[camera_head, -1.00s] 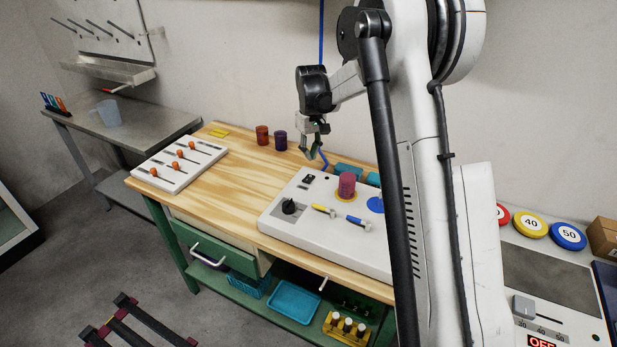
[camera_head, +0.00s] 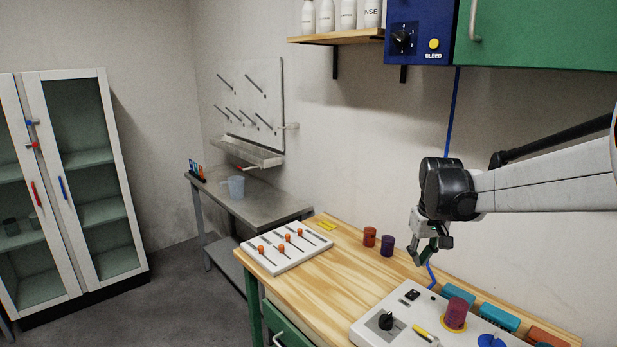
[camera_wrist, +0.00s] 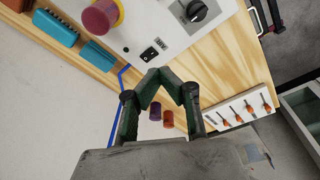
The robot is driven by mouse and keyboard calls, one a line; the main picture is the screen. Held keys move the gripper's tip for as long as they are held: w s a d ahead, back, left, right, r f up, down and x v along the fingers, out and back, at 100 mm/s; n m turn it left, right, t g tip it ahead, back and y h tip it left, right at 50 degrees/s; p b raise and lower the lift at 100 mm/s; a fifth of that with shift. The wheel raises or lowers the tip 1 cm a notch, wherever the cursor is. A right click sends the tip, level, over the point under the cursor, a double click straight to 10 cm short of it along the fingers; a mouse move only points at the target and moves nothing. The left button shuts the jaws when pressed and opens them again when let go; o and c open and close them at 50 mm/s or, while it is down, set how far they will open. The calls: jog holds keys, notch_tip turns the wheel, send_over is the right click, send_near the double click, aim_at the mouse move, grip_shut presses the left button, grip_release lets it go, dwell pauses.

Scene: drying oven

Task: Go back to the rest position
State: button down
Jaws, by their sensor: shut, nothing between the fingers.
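A purple cup (camera_head: 387,246) and an orange cup (camera_head: 370,237) stand on the bench to the left of the gripper. In the wrist view both cups show between the finger linkages. No separate rest place is marked in view.
A white slider panel (camera_head: 287,250) lies at the bench's left end. A shelf (camera_head: 335,38) and green cabinet (camera_head: 540,35) hang above. A glass-door cabinet (camera_head: 107,190) stands left.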

jog(key=s+a+m+t+b, duration=0.1)
jog(key=s+a+t, duration=0.25)
jog(key=s, duration=1.15)
jog(key=s+a+m+t+b, duration=0.15)
jog(key=s+a, duration=0.35)
jog(key=s, duration=1)
notch_tip(320, 180, down, 21)
jog(key=b, duration=2.1)
jog(key=shift+d+n, duration=0.2)
jog(key=shift+n, duration=0.25)
jog(key=shift+r, duration=0.1)
